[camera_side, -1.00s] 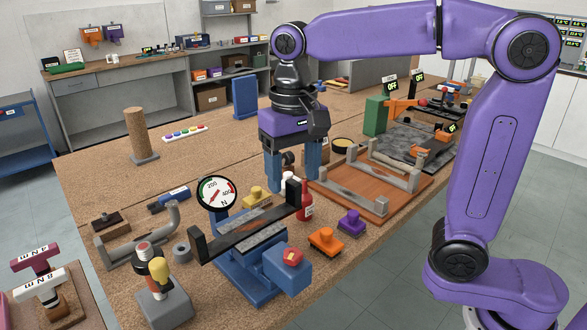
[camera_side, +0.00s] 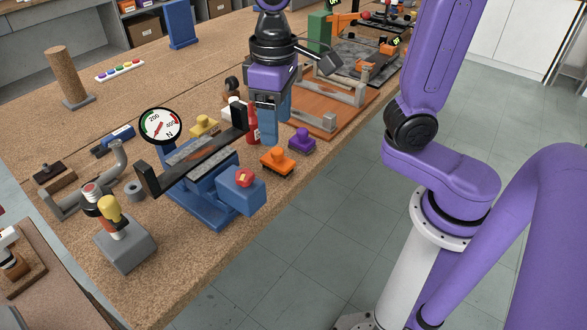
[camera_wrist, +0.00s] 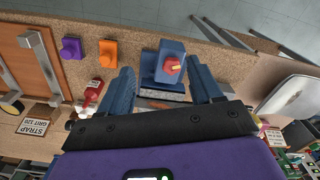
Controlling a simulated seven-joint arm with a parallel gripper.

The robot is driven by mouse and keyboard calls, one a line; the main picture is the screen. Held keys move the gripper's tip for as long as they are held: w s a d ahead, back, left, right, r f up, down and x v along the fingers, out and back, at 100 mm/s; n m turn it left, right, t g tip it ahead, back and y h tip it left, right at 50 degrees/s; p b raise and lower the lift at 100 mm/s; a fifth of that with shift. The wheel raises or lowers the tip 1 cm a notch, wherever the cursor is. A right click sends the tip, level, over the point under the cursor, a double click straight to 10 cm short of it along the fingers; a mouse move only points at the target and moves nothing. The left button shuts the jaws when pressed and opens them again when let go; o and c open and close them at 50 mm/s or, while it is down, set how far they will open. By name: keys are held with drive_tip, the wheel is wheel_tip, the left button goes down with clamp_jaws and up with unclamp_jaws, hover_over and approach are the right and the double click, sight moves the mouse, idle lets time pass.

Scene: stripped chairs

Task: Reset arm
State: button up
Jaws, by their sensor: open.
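My purple gripper (camera_side: 269,132) hangs over the bench with its blue fingers pointing down, beside the red bottle (camera_side: 252,122) and behind the blue press. In the wrist view my gripper (camera_wrist: 162,74) is open, with nothing between its two blue fingers. The blue press (camera_side: 205,208) has a long dark bar (camera_side: 195,160), a round dial gauge (camera_side: 160,126) marked N and a red knob (camera_side: 244,177). In the wrist view the red knob (camera_wrist: 171,66) shows beyond the gap between the fingers. The side view overlaps the fingers, so their gap is hidden there.
An orange block (camera_side: 277,161) and a purple block (camera_side: 302,140) sit near the bench's front edge. A wooden frame with grey bars (camera_side: 318,121) lies behind them. A grey stand with a yellow-topped handle (camera_side: 122,250) is at front left. The back left bench is mostly clear.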

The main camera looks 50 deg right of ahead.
drive_tip(key=s+d+f+n, duration=0.3)
drive_tip(key=s+d+n, duration=0.1)
drive_tip(key=s, duration=0.3)
drive_tip(key=s+d+f+n, duration=0.4)
drive_tip(key=s+d, duration=0.1)
drive_tip(key=s, duration=0.2)
drive_tip(key=shift+s, duration=0.35)
drive_tip(key=m+g+y, duration=0.2)
drive_tip(key=m+y, duration=1.6)
drive_tip(key=m, duration=1.1)
approach(243, 176)
drive_tip(key=a, duration=0.6)
drive_tip(key=s+a, duration=0.1)
drive_tip(key=a, duration=0.3)
